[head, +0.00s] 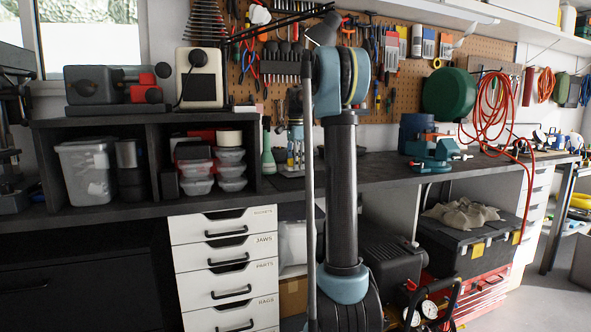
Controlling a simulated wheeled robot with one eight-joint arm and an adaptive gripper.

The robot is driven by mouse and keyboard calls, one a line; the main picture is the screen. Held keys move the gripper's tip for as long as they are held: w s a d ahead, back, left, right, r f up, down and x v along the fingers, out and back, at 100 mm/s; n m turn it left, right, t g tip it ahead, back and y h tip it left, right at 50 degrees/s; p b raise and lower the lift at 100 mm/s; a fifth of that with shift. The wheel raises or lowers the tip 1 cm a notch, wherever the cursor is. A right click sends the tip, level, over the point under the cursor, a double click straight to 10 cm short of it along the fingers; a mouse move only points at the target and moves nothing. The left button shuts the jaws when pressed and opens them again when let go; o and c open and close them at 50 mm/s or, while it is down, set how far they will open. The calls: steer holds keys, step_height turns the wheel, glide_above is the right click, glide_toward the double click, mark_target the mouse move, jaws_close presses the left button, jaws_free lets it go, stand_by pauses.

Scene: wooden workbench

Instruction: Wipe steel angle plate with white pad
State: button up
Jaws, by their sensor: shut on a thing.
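My arm (342,190) rises through the middle of the head view and hides part of the bench behind it. I cannot make out my gripper in this view. I see no white pad that I can be sure of. I cannot pick out the steel angle plate with certainty; small grey items on the bench just left of my arm are partly covered and too small to tell.
A teal vise (432,152) stands on the dark workbench (385,178) right of my arm. A black shelf unit (155,165) with bins is at left. A green bottle (268,152) stands beside it. White drawers (222,268) are below. An orange hose (487,105) hangs at right.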

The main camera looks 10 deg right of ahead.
steer(key=shift+r, duration=1.95)
steer(key=shift+r, duration=1.5)
